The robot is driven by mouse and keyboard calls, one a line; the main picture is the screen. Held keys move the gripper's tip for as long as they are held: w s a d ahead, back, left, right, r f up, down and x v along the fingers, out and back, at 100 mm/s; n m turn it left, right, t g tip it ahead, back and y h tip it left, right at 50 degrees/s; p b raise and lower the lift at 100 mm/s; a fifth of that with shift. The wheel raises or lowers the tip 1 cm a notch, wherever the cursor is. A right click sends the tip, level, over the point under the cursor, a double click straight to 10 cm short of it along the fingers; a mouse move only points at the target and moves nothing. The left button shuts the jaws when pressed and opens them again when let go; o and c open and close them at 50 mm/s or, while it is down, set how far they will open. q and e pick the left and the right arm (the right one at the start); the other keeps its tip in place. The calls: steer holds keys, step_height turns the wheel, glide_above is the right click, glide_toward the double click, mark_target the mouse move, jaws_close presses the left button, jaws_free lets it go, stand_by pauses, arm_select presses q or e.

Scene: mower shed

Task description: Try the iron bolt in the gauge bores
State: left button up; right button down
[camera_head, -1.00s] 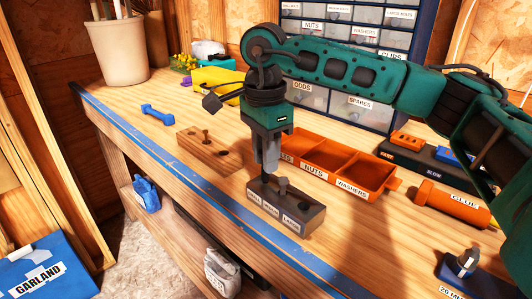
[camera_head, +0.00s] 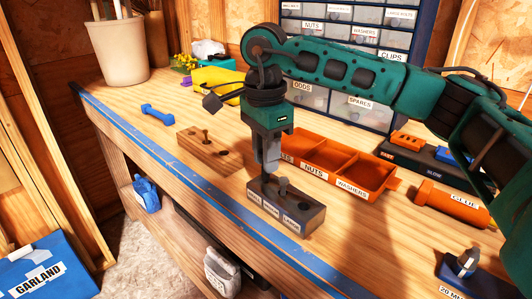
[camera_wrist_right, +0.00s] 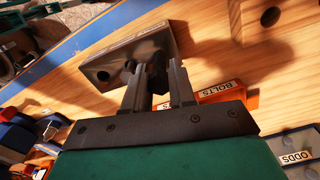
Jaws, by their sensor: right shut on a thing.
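My right gripper (camera_head: 268,172) points down just above the block, beside that piece. In the right wrist view its fingers (camera_wrist_right: 155,80) are shut on a dark metal piece, apparently the iron bolt, mostly hidden by the fingers. I cannot tell whether its shank is in a bore. My left gripper is out of view.
A wooden block (camera_head: 222,160) with a bolt and a hole stands to the left, with a blue bolt-shaped piece (camera_head: 157,114) beyond. An orange divided tray (camera_head: 378,184) lies close behind the gauge. The bench's blue edge (camera_head: 200,178) is near.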

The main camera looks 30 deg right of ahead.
steer(key=shift+f, duration=0.25)
steer(key=shift+r, duration=0.3)
steer(key=shift+f, duration=0.35)
stand_by(0.7)
steer(key=shift+r, duration=0.35)
steer(key=shift+r, duration=0.15)
step_height(320, 180, up, 5)
steer(key=p, duration=0.3)
steer(key=shift+p, duration=0.35)
steer(key=shift+d, duration=0.15)
